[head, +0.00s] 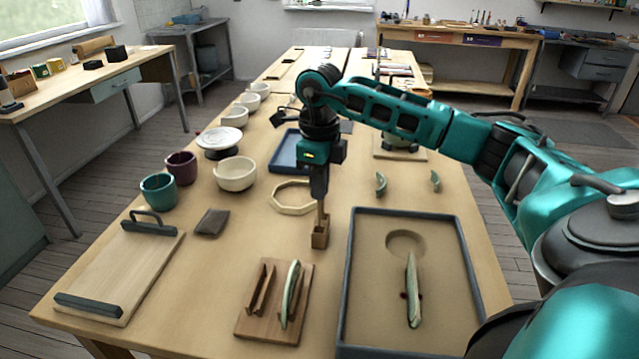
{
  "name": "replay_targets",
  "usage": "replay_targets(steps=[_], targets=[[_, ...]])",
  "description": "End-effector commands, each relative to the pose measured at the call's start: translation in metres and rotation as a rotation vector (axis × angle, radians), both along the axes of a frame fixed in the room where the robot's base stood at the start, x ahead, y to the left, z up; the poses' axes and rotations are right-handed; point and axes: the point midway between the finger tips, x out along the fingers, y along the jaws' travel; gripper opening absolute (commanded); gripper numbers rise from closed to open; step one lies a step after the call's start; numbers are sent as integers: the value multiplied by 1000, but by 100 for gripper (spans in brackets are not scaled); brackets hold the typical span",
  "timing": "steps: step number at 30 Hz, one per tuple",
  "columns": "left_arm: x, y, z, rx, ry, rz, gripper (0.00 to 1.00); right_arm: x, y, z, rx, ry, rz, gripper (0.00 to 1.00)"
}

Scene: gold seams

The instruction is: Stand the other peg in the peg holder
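The peg holder (320,238) is a small upright wooden block near the middle of the table. My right gripper (320,196) points straight down above it. It is shut on a thin light wooden peg (321,212), which hangs upright beneath the fingers. The peg's lower end meets the top of the holder in the picture; I cannot tell whether it is inside or just above it. No second peg can be made out. My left gripper is not in view.
A grey-rimmed sand tray (348,290) with a pale shard lies to the right. A wooden rack (262,325) holding a shard is in front. An octagonal wooden frame (285,208), a blue tray (279,153) and a cream bowl (236,175) stand behind the holder.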

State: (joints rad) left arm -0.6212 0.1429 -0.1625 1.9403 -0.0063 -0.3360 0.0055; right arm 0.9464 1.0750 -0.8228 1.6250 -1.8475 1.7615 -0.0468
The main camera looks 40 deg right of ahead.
Motion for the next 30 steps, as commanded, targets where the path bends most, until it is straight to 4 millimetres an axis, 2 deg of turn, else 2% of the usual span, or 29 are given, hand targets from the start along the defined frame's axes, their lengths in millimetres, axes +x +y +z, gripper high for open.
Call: replay_targets(steps=[30], targets=[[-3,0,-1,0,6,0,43,0,0,-7,0,1,0,0]])
